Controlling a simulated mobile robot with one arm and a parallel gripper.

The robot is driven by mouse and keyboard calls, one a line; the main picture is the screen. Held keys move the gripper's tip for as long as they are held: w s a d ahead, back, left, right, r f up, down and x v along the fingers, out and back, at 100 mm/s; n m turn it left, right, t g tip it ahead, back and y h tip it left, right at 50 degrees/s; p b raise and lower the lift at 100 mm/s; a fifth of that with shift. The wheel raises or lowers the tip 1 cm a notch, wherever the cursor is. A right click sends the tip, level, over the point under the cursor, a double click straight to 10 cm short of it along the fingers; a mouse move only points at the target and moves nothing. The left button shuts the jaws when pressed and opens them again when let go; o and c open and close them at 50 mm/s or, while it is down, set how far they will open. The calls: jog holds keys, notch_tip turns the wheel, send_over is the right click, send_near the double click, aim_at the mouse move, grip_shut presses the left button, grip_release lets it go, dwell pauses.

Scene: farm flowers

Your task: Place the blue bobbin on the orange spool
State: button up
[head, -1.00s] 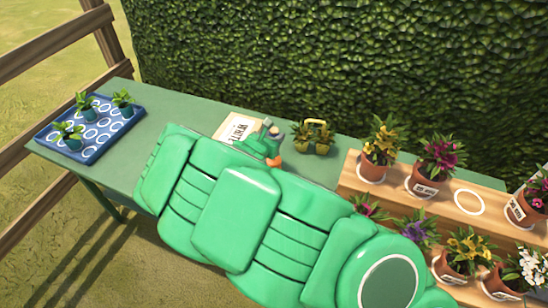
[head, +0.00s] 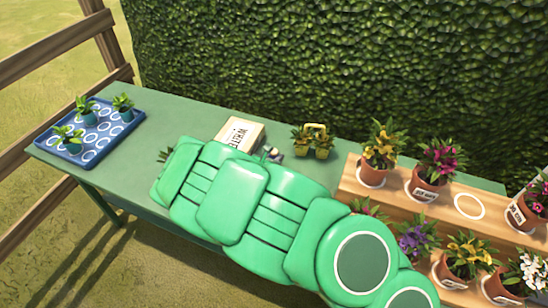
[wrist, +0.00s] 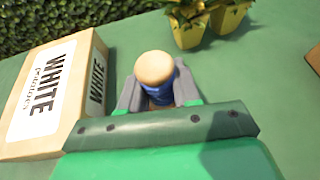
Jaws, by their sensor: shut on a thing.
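The blue bobbin (wrist: 158,97) shows in the wrist view between the two grey fingers of my gripper (wrist: 157,84). It has a blue middle and a round tan end that faces the camera. My gripper is shut on it.
A cardboard box marked WHITE (wrist: 62,92) stands just left of my gripper. Yellow planters (head: 317,146) stand behind it on the green table (head: 185,112). A blue tray (head: 118,140) with seedlings is at far left. A wooden stand (head: 400,198) with potted flowers is at right.

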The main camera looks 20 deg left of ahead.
jog(key=shift+f, duration=0.1)
jog(key=o, duration=1)
jog(key=shift+o, duration=0.2)
jog(key=shift+s+r, duration=0.1)
jog(key=shift+r, duration=0.1)
jog(key=v, duration=1.1)
jog(key=shift+s, duration=0.35)
jog(key=shift+r, duration=0.1)
